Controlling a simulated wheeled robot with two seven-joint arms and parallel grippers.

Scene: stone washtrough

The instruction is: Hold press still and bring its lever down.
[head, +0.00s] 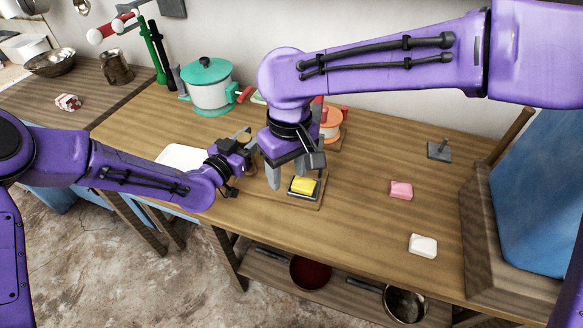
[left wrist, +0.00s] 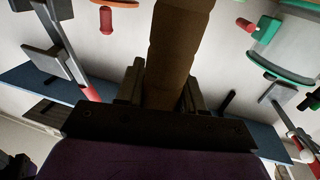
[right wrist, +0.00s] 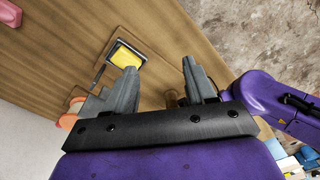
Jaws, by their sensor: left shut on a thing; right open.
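The press shows as a wooden base board (head: 318,203) with a dark-framed mould holding a yellow block (head: 303,186). In the right wrist view the yellow block (right wrist: 125,58) and its frame lie beyond my fingers. My left gripper (head: 246,143) is shut on a thick brown wooden piece (left wrist: 178,50), which stands between its fingers in the left wrist view; I cannot tell whether it is the press's post or lever. My right gripper (head: 294,174) points down over the board, beside the yellow block. Its fingers are apart and nothing is clearly gripped. The rest of the press is hidden behind my right arm.
A green-lidded pot (head: 209,88) and an orange pot (head: 331,124) stand behind. A pink block (head: 401,190), a white block (head: 423,245) and a dark metal piece (head: 440,151) lie to the right. A white tray (head: 181,157) lies left. The table's front right is mostly clear.

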